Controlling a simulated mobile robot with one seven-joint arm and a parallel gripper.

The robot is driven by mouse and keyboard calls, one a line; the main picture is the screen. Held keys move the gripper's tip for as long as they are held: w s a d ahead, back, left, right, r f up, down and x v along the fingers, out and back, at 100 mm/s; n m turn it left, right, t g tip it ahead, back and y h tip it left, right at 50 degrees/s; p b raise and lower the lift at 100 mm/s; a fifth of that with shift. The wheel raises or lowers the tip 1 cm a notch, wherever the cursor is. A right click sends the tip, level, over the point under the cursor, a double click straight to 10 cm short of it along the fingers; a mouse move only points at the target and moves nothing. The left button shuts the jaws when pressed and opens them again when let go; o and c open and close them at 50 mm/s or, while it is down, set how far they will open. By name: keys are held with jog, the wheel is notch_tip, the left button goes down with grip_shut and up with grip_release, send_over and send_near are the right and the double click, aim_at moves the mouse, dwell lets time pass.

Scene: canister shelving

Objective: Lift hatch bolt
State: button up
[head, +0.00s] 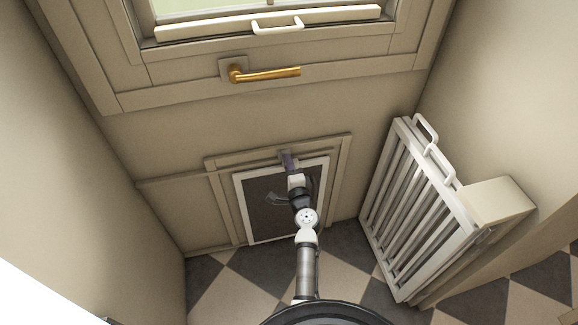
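The hatch (239,208) is low on the back wall, with a white frame around a dark panel. My arm reaches up in front of it from the bottom of the head view. My gripper (289,163) is at the hatch's top edge, near the middle. A small dark, purplish shape shows there; I cannot tell how much of it is gripper and how much is bolt. The bolt is not clearly distinguishable, and contact cannot be told. The fingers are too small to show whether they are open or shut. My arm hides part of the hatch panel.
Above is a door or window panel with a brass lever handle (265,73) and a white pull handle (278,26). A white slatted gate (415,215) stands folded at the right, near the arm. Checkered floor (235,290) is clear at the lower left.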

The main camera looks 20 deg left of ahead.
grip_shut()
jog(key=shift+r, duration=0.1)
notch_tip(320, 180, up, 3)
jog(key=p, duration=0.2)
jog(key=shift+r+p, duration=0.15)
jog(key=shift+p, duration=0.15)
jog(key=shift+r, duration=0.1)
jog(key=shift+o, duration=0.5)
grip_release()
jog(key=shift+o, duration=0.4)
